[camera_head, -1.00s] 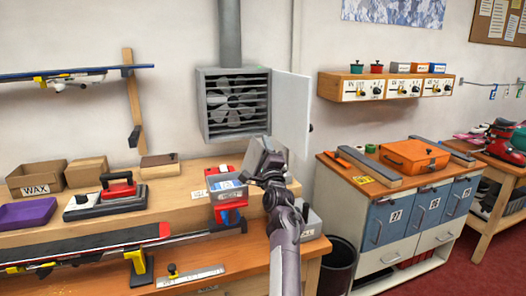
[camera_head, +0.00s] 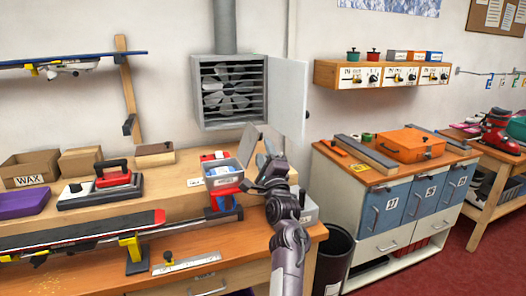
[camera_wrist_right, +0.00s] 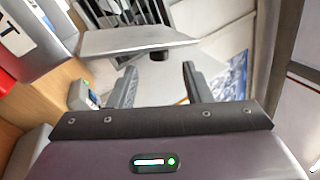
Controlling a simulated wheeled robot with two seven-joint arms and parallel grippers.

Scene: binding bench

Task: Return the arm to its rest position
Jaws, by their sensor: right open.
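My right gripper (camera_head: 262,152) is open and empty, raised over the right end of the bench, in front of the vent cabinet (camera_head: 230,96). In the right wrist view its two dark fingers (camera_wrist_right: 160,84) stand apart, with the grey cabinet door (camera_wrist_right: 140,41) behind them. My right arm comes up from the bottom of the head view. My left gripper is in neither current view.
The cabinet's door (camera_head: 287,95) stands open, close above and behind the gripper. A grey and red bin (camera_head: 222,178) is just left of my arm. A drawer cabinet with an orange case (camera_head: 410,145) stands to the right, beyond a dark waste bin (camera_head: 333,258).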

